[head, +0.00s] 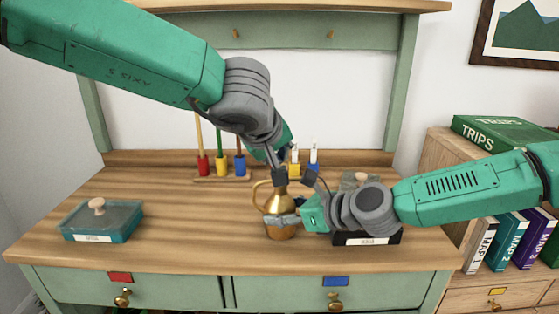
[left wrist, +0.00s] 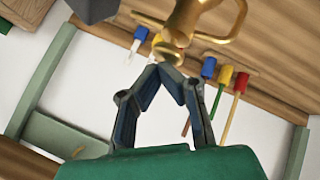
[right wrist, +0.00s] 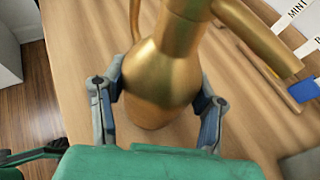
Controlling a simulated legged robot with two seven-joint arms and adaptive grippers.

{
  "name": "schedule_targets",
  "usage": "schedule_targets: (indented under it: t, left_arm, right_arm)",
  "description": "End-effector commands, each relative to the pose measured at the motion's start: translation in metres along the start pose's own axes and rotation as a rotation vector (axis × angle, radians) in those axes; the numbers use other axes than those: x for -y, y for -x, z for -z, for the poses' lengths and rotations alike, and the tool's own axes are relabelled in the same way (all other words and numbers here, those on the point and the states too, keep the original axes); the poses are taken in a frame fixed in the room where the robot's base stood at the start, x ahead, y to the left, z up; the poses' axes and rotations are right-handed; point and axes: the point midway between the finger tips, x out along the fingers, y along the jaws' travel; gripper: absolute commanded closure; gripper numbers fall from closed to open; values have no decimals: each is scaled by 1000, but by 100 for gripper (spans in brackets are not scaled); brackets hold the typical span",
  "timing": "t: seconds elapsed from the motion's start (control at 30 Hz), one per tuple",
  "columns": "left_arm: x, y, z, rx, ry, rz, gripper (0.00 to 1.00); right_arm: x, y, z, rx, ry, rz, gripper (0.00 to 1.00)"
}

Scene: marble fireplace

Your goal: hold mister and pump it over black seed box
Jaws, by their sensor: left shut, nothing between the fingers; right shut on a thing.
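The brass mister (head: 277,203) is upright near the middle of the desk. My right gripper (head: 284,220) is shut around its body from the right; in the right wrist view the round brass body (right wrist: 165,75) sits between the fingers. My left gripper (head: 280,174) is shut and empty at the mister's top. In the left wrist view its closed fingertips (left wrist: 164,70) are close to the brass top (left wrist: 168,46); I cannot tell whether they touch. The black seed box (head: 368,239) is right of the mister, largely hidden by my right arm. Whether the mister is lifted is unclear.
A teal box with a knobbed lid (head: 102,222) stands at the desk's left. A rack with red, yellow and blue tools (head: 222,166) is at the back. A shelf with a green TRIPS book (head: 500,133) is right. The desk's left middle (head: 180,220) is clear.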

Motion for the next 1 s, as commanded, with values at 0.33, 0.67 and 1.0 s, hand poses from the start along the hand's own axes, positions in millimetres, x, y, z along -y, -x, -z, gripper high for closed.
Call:
schedule_targets:
  t: [0.33,0.67,1.0]
  left_arm:
    - [2,-2,-2,1,0,1,100]
    - [-3,3,2,0,1,-1,100]
    - [-12,16,12,0,1,-1,100]
  right_arm:
    - [0,0,1,-1,-1,0,88]
    - [0,0,1,-1,-1,0,88]
    - [0,0,1,-1,-1,0,88]
